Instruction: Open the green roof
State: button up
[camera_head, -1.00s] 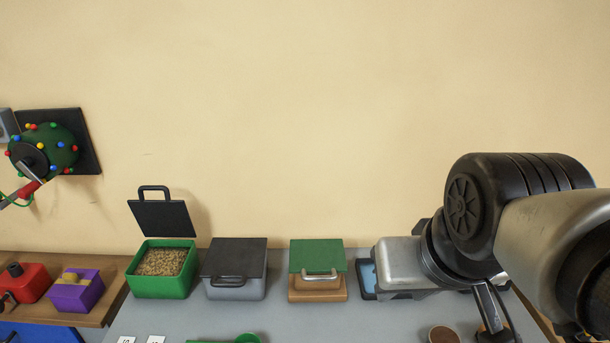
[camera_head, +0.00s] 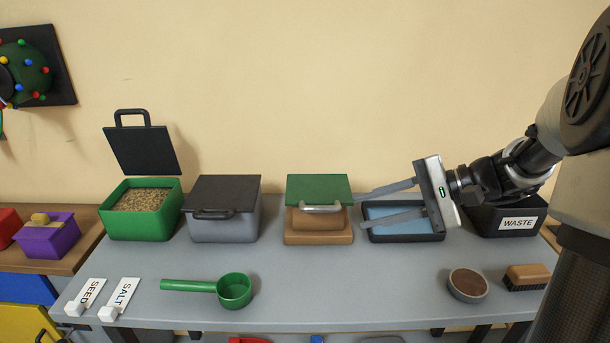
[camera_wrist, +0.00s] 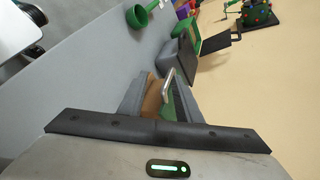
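The green roof (camera_head: 318,187) lies flat, shut, over a brown wooden feeder box (camera_head: 318,238) at the back middle of the grey table. A pale metal handle (camera_head: 320,209) sits at its front edge. My gripper (camera_head: 362,209) is just right of the roof, fingers apart and pointing left at it, with nothing between them. In the wrist view, the handle (camera_wrist: 168,88), part of the green roof (camera_wrist: 168,108) and the brown box (camera_wrist: 152,98) show between my gripper's fingers (camera_wrist: 160,92). The fingers look apart from the handle.
A blue-lined tray (camera_head: 402,236) lies under my gripper. The grey lidded bin (camera_head: 225,224) and open green seed bin (camera_head: 140,222) stand left. A black WASTE bin (camera_head: 490,220) stands right. A green scoop (camera_head: 233,290), bowl (camera_head: 467,285) and brush (camera_head: 527,277) lie in front.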

aim_at(319, 191)
jog(key=w+d+f+m+t+y+b, duration=0.1)
jog(key=w+d+f+t+y, duration=0.1)
jog(key=w+d+y, duration=0.1)
jog(key=b+x, duration=0.3)
jog(key=x, duration=1.4)
jog(key=shift+s+f, duration=0.2)
jog(key=shift+f, duration=0.2)
jog(key=shift+f, duration=0.1)
grip_shut()
